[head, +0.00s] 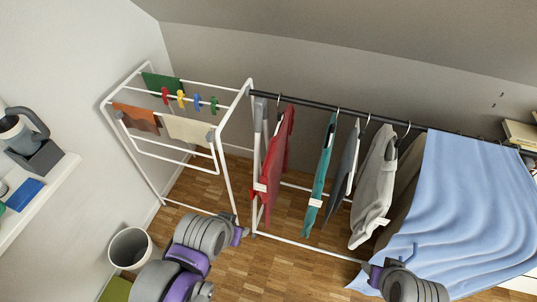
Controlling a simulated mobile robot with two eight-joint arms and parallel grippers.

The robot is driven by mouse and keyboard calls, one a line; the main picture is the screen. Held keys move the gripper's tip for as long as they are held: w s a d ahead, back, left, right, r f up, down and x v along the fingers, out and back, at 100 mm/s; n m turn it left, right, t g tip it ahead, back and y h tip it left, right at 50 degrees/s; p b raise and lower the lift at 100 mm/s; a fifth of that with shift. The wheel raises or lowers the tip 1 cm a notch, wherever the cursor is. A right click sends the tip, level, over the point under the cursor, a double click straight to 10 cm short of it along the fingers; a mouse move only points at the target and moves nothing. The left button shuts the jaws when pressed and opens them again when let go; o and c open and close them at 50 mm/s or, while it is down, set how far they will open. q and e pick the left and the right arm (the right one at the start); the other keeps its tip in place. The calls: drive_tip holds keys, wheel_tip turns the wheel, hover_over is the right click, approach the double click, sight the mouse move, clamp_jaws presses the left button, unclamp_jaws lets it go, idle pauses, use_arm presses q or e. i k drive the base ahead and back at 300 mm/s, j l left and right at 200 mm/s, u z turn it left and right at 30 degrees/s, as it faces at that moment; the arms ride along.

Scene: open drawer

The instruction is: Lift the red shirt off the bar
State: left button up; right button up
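The red shirt (277,160) hangs from a hanger near the left end of the dark bar (340,108), with a white tag at its lower left edge. My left gripper (240,233) is below and to the left of the shirt, apart from it; its fingers are too small and turned away to read. My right gripper (372,274) is low in the view, below the pale garment and beside the blue cloth. Its fingers are partly hidden, and I see nothing held in it.
A teal garment (321,175), a grey one (345,170) and a pale one (375,190) hang right of the shirt. A blue cloth (465,200) drapes at right. A white drying rack (150,165) stands at left, above a bin (130,247).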

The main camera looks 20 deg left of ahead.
sight(276, 163)
drive_tip(key=i+j, duration=0.15)
drive_tip(key=j, duration=0.15)
drive_tip(key=i+j, duration=0.1)
drive_tip(key=j, duration=0.25)
drive_tip(key=i+j, duration=0.15)
drive_tip(key=j, duration=0.15)
drive_tip(key=i+j, duration=0.1)
drive_tip(key=j, duration=0.25)
drive_tip(key=i+j+z, duration=0.1)
drive_tip(key=j+z, duration=0.15)
drive_tip(key=z, duration=0.15)
drive_tip(key=j+z, duration=0.3)
drive_tip(key=z, duration=0.95)
